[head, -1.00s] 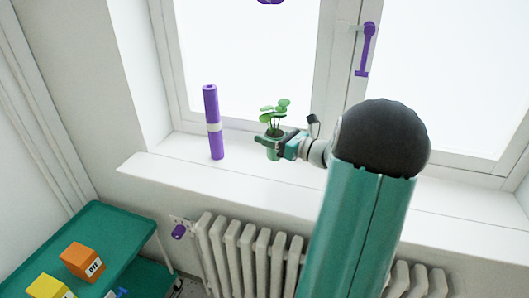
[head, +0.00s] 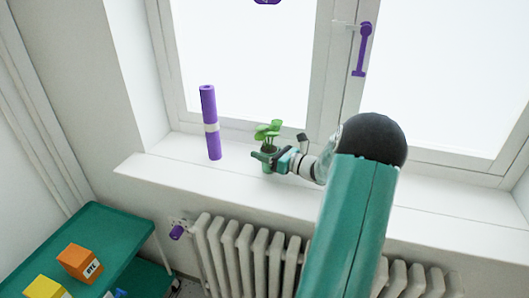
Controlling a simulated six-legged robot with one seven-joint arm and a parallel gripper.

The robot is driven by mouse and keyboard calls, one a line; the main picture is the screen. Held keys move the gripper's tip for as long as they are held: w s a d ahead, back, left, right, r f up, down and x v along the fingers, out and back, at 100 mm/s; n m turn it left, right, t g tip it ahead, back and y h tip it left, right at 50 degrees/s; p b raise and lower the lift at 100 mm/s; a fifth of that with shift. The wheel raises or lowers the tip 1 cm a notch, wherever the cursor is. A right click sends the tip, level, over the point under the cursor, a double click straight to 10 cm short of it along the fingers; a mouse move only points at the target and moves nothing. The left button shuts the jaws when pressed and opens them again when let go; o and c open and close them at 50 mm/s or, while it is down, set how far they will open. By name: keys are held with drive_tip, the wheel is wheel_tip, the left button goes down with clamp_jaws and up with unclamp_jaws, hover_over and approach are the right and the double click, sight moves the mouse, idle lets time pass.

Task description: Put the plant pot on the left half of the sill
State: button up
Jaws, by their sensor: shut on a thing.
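The plant pot (head: 267,168) is a small green pot with a leafy green plant (head: 268,131) in it. My gripper (head: 266,161) is shut on the pot from the right. The pot is upright, at the left part of the white sill (head: 215,177); whether its base touches the sill I cannot tell. The gripper fingers hide part of the pot. My arm comes in from the lower right and covers the middle of the sill.
The window (head: 345,95) with a purple handle (head: 364,48) is behind. Below are a radiator (head: 245,250) and a teal cart (head: 98,225) holding an orange box (head: 80,262).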

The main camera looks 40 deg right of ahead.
drive_tip(key=o, duration=1.2)
drive_tip(key=shift+f, duration=0.1)
drive_tip(key=shift+s, duration=0.15)
drive_tip(key=v, duration=1.1)
drive_tip(key=shift+s+d, duration=0.1)
drive_tip(key=shift+s, duration=0.2)
